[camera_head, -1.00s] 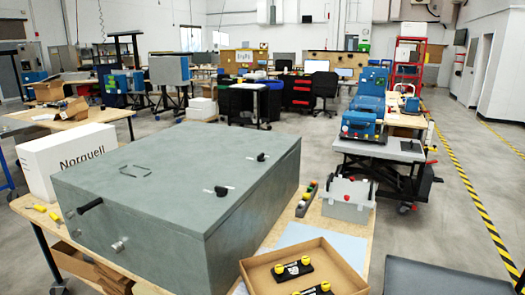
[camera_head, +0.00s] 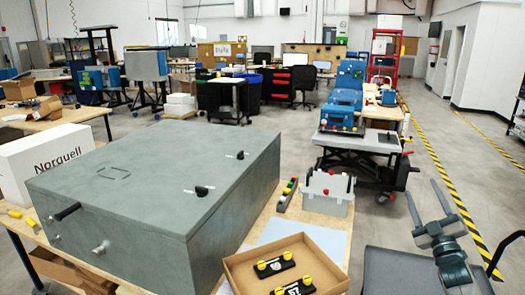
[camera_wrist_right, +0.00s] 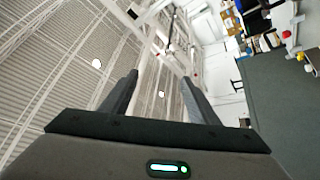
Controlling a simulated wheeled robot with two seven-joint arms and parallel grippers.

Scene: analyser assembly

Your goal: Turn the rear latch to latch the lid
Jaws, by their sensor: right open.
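The analyser is a large grey-green box with its lid (camera_head: 135,160) down, standing on a wooden table. Two black latch knobs sit on the lid's right side: the rear latch (camera_head: 240,155) and a nearer front latch (camera_head: 202,191). A black handle (camera_head: 67,212) sticks out of the box's front left. My right gripper (camera_head: 424,198) is open and empty, raised at the right of the head view, well away from the box. Its two spread fingers also show in the right wrist view (camera_wrist_right: 160,95), with nothing between them. My left gripper is not in view.
A cardboard tray (camera_head: 234,279) with black-and-yellow parts lies at the table's front right. A light grey caddy (camera_head: 327,192) and a strip of coloured buttons (camera_head: 287,194) stand beside the box. A white Norquell carton (camera_head: 45,160) is at left.

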